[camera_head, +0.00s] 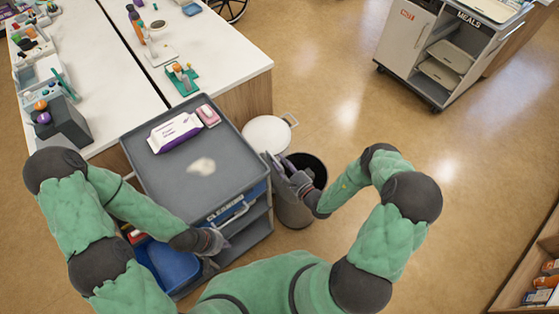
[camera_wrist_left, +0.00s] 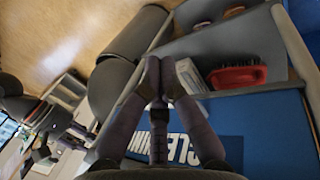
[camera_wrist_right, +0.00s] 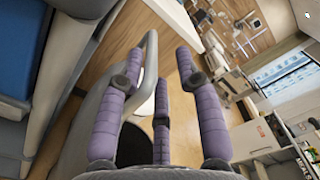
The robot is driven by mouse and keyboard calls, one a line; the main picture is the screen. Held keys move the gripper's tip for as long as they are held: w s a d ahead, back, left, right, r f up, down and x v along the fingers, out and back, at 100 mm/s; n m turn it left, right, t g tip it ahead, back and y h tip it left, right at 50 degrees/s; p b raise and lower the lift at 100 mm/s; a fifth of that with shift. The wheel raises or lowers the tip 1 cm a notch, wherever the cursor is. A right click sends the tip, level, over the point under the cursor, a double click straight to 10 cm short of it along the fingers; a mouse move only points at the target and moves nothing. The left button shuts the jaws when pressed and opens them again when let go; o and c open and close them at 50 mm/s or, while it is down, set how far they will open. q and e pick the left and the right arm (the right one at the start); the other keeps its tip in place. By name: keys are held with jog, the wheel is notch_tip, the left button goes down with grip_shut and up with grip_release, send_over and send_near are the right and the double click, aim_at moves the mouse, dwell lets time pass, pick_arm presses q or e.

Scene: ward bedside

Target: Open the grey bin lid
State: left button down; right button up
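The grey bin (camera_head: 295,211) stands on the floor right of the grey cart, with its dark opening (camera_head: 313,168) partly exposed. A pale round lid (camera_head: 265,132) with a loop handle (camera_head: 291,119) shows beyond the opening, swung away from it. My right gripper (camera_head: 276,163) is over the bin, between opening and lid, and hides part of the rim. My left gripper (camera_head: 213,243) is low at the cart's front. Its fingertips (camera_wrist_left: 160,68) are together, with no held object visible.
The grey cart (camera_head: 165,190) carries a wipes pack (camera_head: 175,132), a pink-and-white item (camera_head: 208,115) and a crumpled pale cloth (camera_head: 202,166). White counters (camera_head: 110,65) stand behind.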

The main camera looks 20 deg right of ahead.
jog(key=v, duration=1)
jog(key=shift+s, duration=0.2)
jog(key=s+a+f+n+g+y+b, duration=0.2)
jog(key=s+a+n+g+y, duration=0.15)
jog(key=a+g, duration=0.3)
jog(key=s+a+f+n+g+y+b, duration=0.1)
jog(key=s+a+f+n+g+y, duration=0.1)
jog(key=s+a+g+y, duration=0.45)
jog(key=s+a+f+n+g+h+b, duration=0.3)
jog(key=s+f+n+g+h, duration=0.2)
jog(key=s+g, duration=0.25)
jog(key=d+f+n+h+b, duration=0.3)
jog(key=d+f+h, duration=0.3)
jog(key=h, duration=0.1)
jog(key=w+t, duration=0.1)
jog(key=w+a+n+t, duration=0.1)
jog(key=w, duration=0.1)
jog(key=w+r+t+b, duration=0.1)
jog(key=w, duration=0.1)
jog(key=shift+a+t, duration=0.35)
jog(key=shift+a, duration=0.05)
